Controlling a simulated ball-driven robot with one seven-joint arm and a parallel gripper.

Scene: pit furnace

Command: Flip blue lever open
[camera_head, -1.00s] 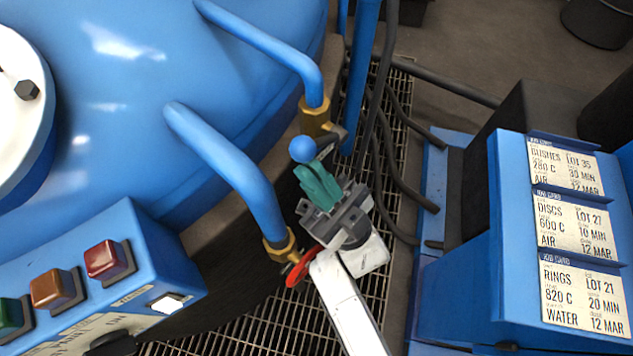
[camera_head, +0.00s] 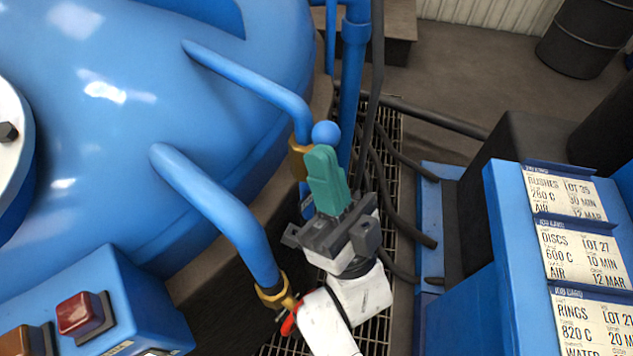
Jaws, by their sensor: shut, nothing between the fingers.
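The blue lever shows as a round blue knob (camera_head: 326,133) beside the brass valve (camera_head: 299,158) on the upper blue pipe. The rest of this lever is mostly hidden behind my gripper. My gripper (camera_head: 323,155) has teal fingers that are shut and empty. Its fingertips are just below the knob in the picture; I cannot tell whether they touch it. A red lever (camera_head: 289,325) sits at the lower brass valve (camera_head: 275,293), partly hidden by my white arm.
The large blue furnace vessel (camera_head: 110,180) fills the left. A control box with a red button (camera_head: 80,314) is at lower left. A blue stand with job cards (camera_head: 565,195) is at right. Dark hoses (camera_head: 395,190) run over the floor grating (camera_head: 383,150).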

